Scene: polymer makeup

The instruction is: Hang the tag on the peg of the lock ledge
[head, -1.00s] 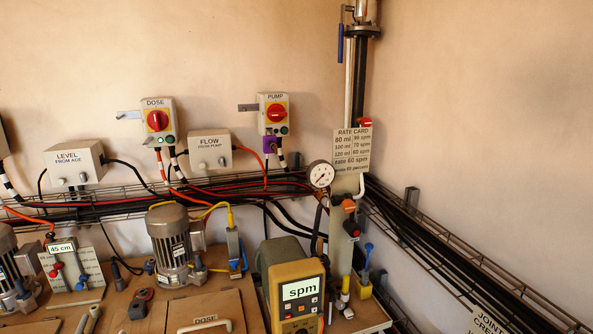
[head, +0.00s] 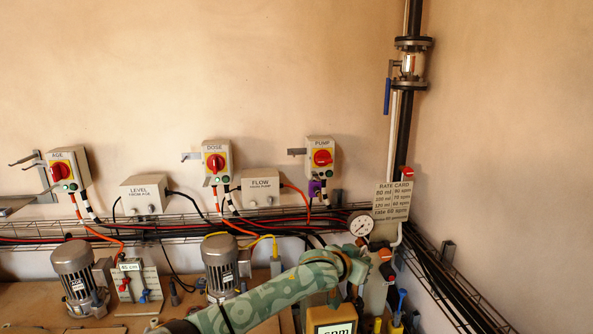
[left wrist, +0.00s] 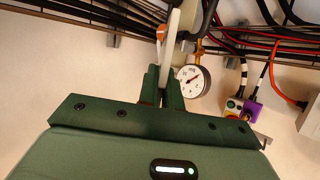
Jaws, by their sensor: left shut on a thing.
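My left gripper (head: 355,285) is at the right end of the bench, low beside the pump column and below the pressure gauge. In the left wrist view its dark green fingers (left wrist: 169,84) are shut on a thin pale thing (left wrist: 173,42), seen edge-on. I cannot tell from its face whether it is the tag. Grey ledges stick out from the wall left of the PUMP switch (head: 297,151), the DOSE switch (head: 190,156) and the AGE switch (head: 25,160). Their pegs are too small to make out clearly. My right gripper is not in view.
The gauge (head: 361,225) is close to my left gripper. The rate card (head: 392,199) and an upright pipe stand beside it. A wire cable tray (head: 180,230) runs along the wall. Motors (head: 78,275) stand on the bench. The wall above the switches is clear.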

